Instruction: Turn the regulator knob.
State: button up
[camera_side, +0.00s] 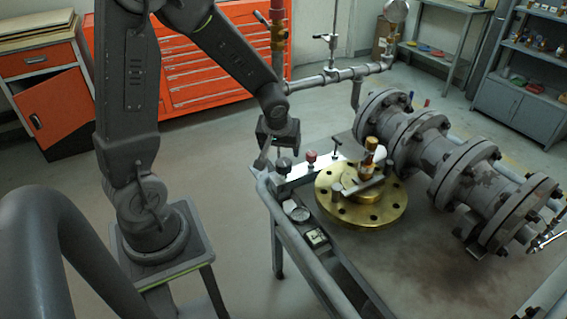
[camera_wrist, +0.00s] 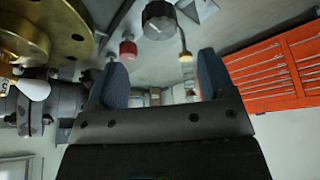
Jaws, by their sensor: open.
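A dark round knob (camera_side: 284,165) sits at the near left end of a light panel on the cart; it also shows at the top of the wrist view (camera_wrist: 160,20). A red knob (camera_side: 311,157) stands just right of it and appears in the wrist view (camera_wrist: 127,50). No label shows which one is the regulator knob. My gripper (camera_side: 264,160) is just left of the dark knob and above the cart's edge rail. In the wrist view its two blue-grey fingers (camera_wrist: 163,80) are spread apart with nothing between them. Contact with the knob is not visible.
A brass flange (camera_side: 335,210) with a valve stem lies right of the panel. Grey flanged pipe (camera_side: 440,160) fills the cart's right side. A gauge (camera_side: 299,214) and small box (camera_side: 317,238) sit near the front rail. An orange tool cabinet (camera_side: 205,75) stands behind on open floor.

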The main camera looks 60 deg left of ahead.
aim_at(283, 162)
jog(key=x, duration=0.9)
jog(key=shift+f, duration=0.1)
jog(key=shift+c, duration=0.3)
jog(key=c, duration=0.9)
jog(key=shift+o, duration=0.2)
jog(key=shift+m+t+h, duration=0.3)
jog(key=shift+m+h, duration=0.3)
jog(key=shift+m, duration=1)
jog(key=o, duration=0.9)
jog(key=v, duration=1.3)
jog(key=shift+s+d+r, duration=0.15)
jog(key=shift+s+r, duration=0.1)
jog(key=shift+r, duration=0.1)
